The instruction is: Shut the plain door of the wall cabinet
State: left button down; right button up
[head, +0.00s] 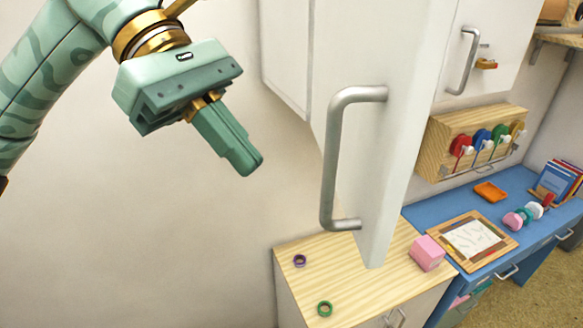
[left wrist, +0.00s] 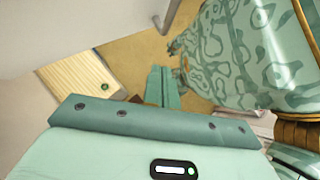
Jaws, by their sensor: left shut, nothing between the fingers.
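The plain door (head: 395,130) of the wall cabinet (head: 285,55) stands open, swung out toward me, with a silver bar handle (head: 335,160) on its face. The other cabinet door (head: 500,30), with a handle and a small brass-and-red fitting, looks shut. My left gripper (head: 247,163) is shut and empty, in the air left of the open door and apart from its handle. In the left wrist view, its closed fingers (left wrist: 163,85) point away over the floor, and a white panel (left wrist: 80,25) with a handle (left wrist: 167,17) shows above. My right gripper is not seen.
A blue desk (head: 480,210) holds a framed sheet (head: 472,239). A wooden rack (head: 475,140) hangs behind. Bare wall lies left of the cabinet.

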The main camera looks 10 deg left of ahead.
pick_arm(q)
jog(key=s+d+f+p, duration=0.2)
jog(key=d, duration=0.3)
jog(key=shift+d, duration=0.4)
